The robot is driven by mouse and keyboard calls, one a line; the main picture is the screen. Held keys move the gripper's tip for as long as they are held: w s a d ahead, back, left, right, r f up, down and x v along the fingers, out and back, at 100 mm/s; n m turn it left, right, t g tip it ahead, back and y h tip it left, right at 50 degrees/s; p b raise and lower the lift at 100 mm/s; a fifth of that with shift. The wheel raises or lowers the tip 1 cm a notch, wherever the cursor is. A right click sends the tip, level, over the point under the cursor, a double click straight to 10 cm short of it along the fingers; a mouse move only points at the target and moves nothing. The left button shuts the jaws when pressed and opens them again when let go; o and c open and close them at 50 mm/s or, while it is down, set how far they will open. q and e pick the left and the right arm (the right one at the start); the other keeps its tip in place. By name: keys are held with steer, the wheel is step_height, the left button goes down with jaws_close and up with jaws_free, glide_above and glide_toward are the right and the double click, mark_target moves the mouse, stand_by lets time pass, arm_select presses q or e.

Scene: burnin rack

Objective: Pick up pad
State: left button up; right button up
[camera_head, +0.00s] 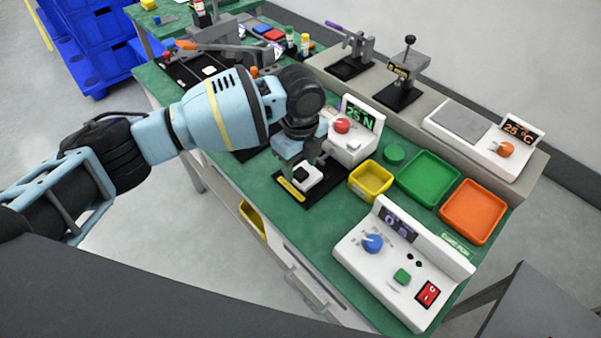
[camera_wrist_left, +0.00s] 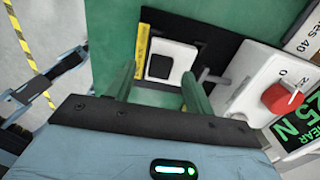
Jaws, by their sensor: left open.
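A small black square that looks like the pad (camera_head: 302,178) sits on a white block on a black base plate with a yellow label. My left gripper (camera_head: 303,160) is just above and behind the block, pointing down. Its two green fingers are open and empty in the wrist view (camera_wrist_left: 158,74), one toward each side of the block. I cannot tell whether they touch it. My right gripper is not in view.
A white force tester (camera_head: 350,146) with a red knob stands close beside the block. Yellow (camera_head: 371,195), green (camera_head: 450,183) and orange (camera_head: 497,212) trays are to the right. A white control box (camera_head: 385,262) with a blue knob is in front. Presses stand on the back shelf.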

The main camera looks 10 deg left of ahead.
arm_select(q)
steer(key=shift+f, duration=0.75)
steer(key=shift+c, duration=0.3)
steer(key=c, duration=1)
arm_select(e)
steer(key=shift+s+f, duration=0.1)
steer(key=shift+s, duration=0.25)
